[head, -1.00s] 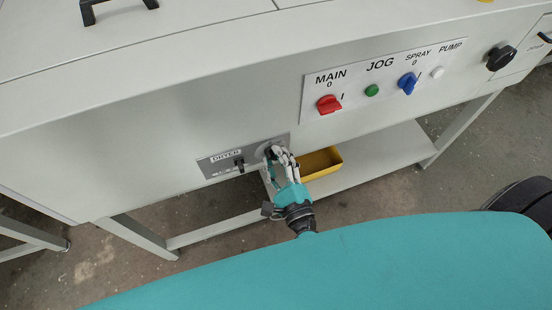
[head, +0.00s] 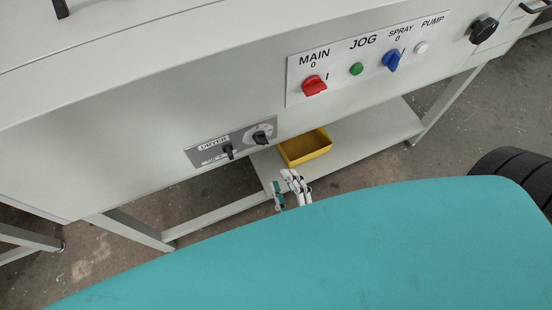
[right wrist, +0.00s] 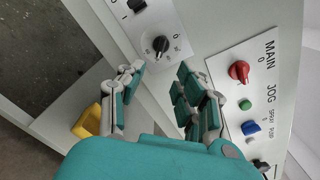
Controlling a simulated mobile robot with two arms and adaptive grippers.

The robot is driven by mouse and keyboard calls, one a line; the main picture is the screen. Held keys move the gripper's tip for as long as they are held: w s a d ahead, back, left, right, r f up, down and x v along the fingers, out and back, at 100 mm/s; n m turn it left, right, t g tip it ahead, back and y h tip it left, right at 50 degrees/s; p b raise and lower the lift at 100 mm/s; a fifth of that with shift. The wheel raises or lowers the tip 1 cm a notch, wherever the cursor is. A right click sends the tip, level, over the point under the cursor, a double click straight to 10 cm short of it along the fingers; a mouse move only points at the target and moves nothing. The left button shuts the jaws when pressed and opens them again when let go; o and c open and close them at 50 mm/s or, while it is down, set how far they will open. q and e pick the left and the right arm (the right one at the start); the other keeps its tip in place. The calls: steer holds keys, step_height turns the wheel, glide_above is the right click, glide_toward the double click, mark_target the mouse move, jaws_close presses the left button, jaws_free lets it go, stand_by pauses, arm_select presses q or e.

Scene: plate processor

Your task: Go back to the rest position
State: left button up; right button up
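My right gripper (head: 292,188) is in front of the plate processor (head: 130,145), below and to the right of the dryer panel (head: 232,143), with clear space between. In the right wrist view its fingers (right wrist: 158,88) are spread apart with nothing between them, and the round dryer knob (right wrist: 160,45) shows beyond the gap. My left gripper is in neither view.
The main switch panel (head: 300,90) carries a red switch (head: 314,85), a green button (head: 356,69) and a blue switch (head: 392,61). A yellow bin (head: 305,150) sits on the lower shelf (head: 375,135). Concrete floor (head: 100,265) shows at the lower left.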

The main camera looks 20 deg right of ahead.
steer(key=shift+s, duration=0.55)
steer(key=s+d+f+n+g+y+p, duration=0.15)
steer(key=f+n+g, duration=0.25)
steer(key=f+n, duration=0.85)
steer(key=s+d+f+n+g+y+p, duration=0.15)
steer(key=f+n+g, duration=0.45)
steer(key=f, duration=1.1)
steer(key=s+d+f+n+g+h, duration=0.1)
steer(key=s+d+f+n+g, duration=0.2)
steer(key=s, duration=0.5)
steer(key=s+d+f+n+g+h, duration=0.2)
steer(key=s+d+f+n+g, duration=0.2)
steer(key=s+f+n, duration=0.3)
step_height(320, 180, down, 3)
steer(key=shift+s+d+f+n+h, duration=0.2)
steer(key=shift+s+d+n+h, duration=0.3)
steer(key=shift+s, duration=0.65)
